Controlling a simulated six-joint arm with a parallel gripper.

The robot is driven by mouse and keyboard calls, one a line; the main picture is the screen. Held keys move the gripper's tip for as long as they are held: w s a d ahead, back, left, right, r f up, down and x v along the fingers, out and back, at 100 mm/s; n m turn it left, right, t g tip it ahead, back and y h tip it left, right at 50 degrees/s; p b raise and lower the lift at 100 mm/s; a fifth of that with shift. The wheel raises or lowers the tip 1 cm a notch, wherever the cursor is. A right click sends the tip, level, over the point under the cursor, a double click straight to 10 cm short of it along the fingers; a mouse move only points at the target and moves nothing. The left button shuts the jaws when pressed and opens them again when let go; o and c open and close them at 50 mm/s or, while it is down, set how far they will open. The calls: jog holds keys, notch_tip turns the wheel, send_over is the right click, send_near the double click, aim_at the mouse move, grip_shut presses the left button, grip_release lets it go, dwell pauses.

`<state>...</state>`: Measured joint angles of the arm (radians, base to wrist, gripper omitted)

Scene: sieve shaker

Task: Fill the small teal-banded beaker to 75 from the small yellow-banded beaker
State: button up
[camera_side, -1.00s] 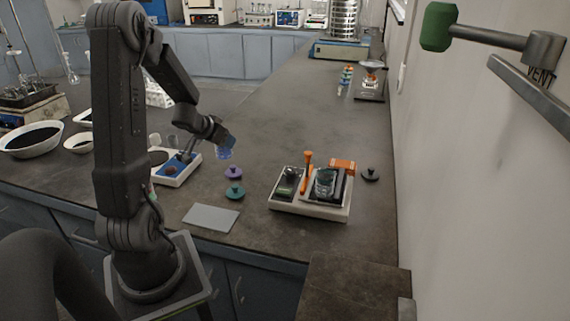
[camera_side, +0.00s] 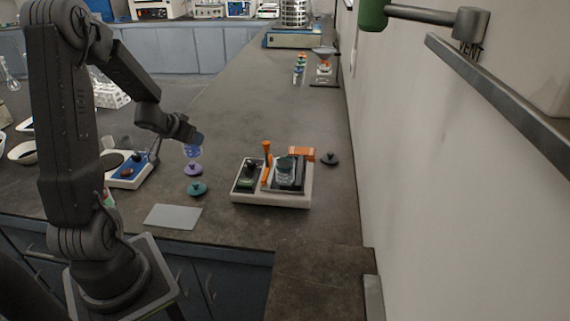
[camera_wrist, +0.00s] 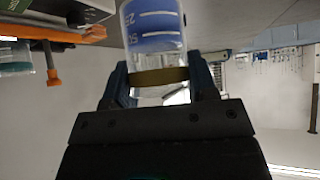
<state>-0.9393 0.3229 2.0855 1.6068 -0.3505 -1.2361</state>
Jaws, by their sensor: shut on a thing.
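My gripper (camera_wrist: 160,92) is shut on the small yellow-banded beaker (camera_wrist: 158,60); its fingers close at the yellow-brown band. The beaker is clear with white marks and holds blue liquid. In the side view it hangs from my gripper (camera_side: 196,137) above the purple lid, and its blue part (camera_side: 193,150) shows. A small clear beaker with a teal tint, seemingly the teal-banded beaker (camera_side: 286,174), stands on the black plate of the white-and-grey device, to the right of my gripper and apart from it. Its band and fill level are too small to read.
A purple lid (camera_side: 193,169), a teal lid (camera_side: 197,188), a black lid (camera_side: 329,159) and a grey mat (camera_side: 173,217) lie around.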

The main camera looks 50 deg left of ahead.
jog(key=w+d+f+m+h, duration=0.15)
jog(key=w+d, duration=0.25)
jog(key=d, duration=0.6)
jog(key=w+d+m+h, duration=0.15)
jog(key=w+d, duration=0.25)
jog(key=d, duration=0.6)
jog(key=w+d+m+h, duration=0.15)
jog(key=w+d, duration=0.35)
jog(key=d, duration=0.6)
jog(key=w+a+r+n+g+y, duration=0.1)
jog(key=w+a+r+n+y, duration=0.2)
jog(key=w, duration=0.5)
jog(key=w+a+r+n+y, duration=0.15)
jog(key=w+n+y, duration=0.3)
jog(key=w, duration=0.45)
notch_tip(320, 180, down, 7)
jog(key=s+n+g+y, duration=0.1)
jog(key=s+n+g, duration=0.1)
jog(key=n+g, duration=0.2)
jog(key=n, duration=0.2)
jog(key=shift+s+r+n+g+y, duration=0.2)
jog(key=shift+s+n+g+y, duration=0.1)
jog(key=shift+s+y, duration=0.1)
jog(key=shift+a+r, duration=0.1)
jog(key=shift+a, duration=0.05)
